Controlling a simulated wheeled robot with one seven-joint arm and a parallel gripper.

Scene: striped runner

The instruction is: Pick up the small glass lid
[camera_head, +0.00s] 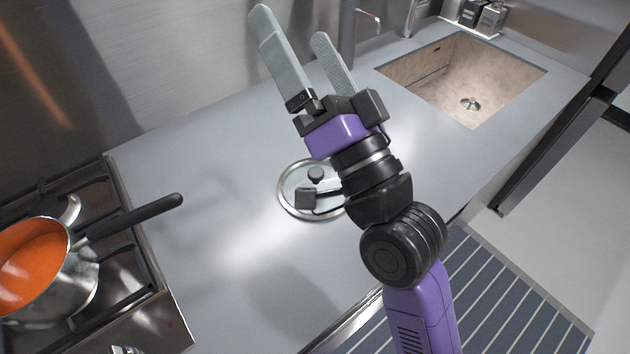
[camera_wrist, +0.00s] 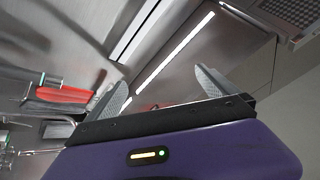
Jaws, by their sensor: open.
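The small glass lid (camera_head: 290,190) lies on the grey counter in the head view, left of my arm. It has a metal rim and a dark round knob (camera_head: 316,174). My wrist covers its right part. My gripper (camera_head: 290,25) is open and empty, raised with its fingers pointing up and away toward the back wall. In the wrist view the two fingers of my gripper (camera_wrist: 162,85) are spread apart with nothing between them. The lid does not show in the wrist view.
A steel pot (camera_head: 70,285) with orange contents stands on the stove at left, its black handle (camera_head: 135,217) reaching over the counter (camera_head: 190,200). The counter around the lid's left side is clear.

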